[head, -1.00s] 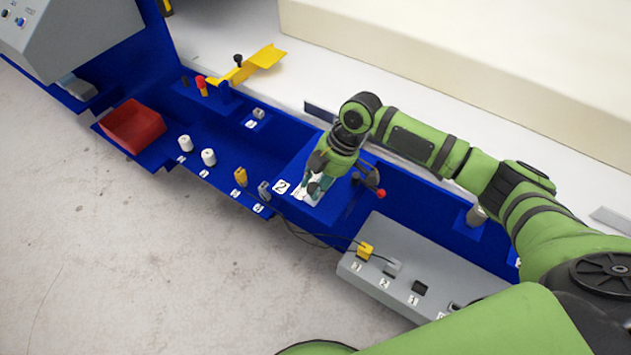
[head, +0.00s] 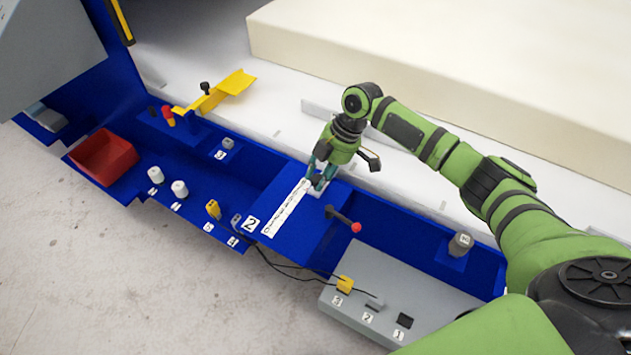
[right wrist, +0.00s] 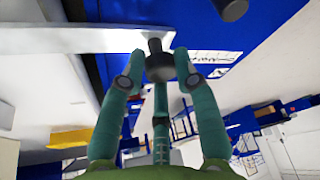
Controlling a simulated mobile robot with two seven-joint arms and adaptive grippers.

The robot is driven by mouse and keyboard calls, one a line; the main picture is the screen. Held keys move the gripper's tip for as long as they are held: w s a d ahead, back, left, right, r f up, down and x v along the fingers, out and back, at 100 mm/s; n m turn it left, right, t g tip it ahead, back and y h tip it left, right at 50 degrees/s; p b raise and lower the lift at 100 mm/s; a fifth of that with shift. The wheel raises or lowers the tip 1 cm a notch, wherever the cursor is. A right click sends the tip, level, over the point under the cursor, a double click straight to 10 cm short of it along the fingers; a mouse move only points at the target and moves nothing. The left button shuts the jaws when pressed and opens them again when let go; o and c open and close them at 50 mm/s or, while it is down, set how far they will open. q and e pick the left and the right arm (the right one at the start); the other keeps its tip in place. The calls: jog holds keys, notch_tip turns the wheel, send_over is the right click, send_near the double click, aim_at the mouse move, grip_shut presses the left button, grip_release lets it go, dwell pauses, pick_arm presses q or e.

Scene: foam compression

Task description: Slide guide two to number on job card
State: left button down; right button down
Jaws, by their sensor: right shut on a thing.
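The guide two station is a blue block (head: 296,237) with a white number 2 label (head: 250,223) and a white printed scale strip (head: 285,209). My right gripper (head: 318,181) is at the far end of the strip, on the foam side. It is shut on a dark knob (right wrist: 158,64), which shows between the fingers in the right wrist view. A long pale bar (right wrist: 80,40) runs beside the knob there. The scale's figures are too small to read, and the gripper covers its far end. I cannot make out a job card. My left gripper is not in view.
A lever with a red ball (head: 356,227) stands close right of the gripper. A large cream foam block (head: 430,60) lies behind. A red bin (head: 104,157), white cylinders (head: 180,188) and a grey socket box (head: 385,310) line the front side.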

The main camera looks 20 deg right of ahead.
jog(key=shift+w+a+r, duration=0.1)
jog(key=shift+a+r, duration=0.05)
jog(key=shift+r, duration=0.05)
jog(key=c, duration=0.9)
grip_release()
jog(key=shift+a, duration=0.2)
jog(key=shift+c, duration=0.2)
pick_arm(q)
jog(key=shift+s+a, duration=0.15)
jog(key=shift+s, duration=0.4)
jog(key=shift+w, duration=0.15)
pick_arm(e)
jog(key=shift+d, duration=0.2)
jog(key=v, duration=1.2)
jog(key=shift+a+f, duration=0.1)
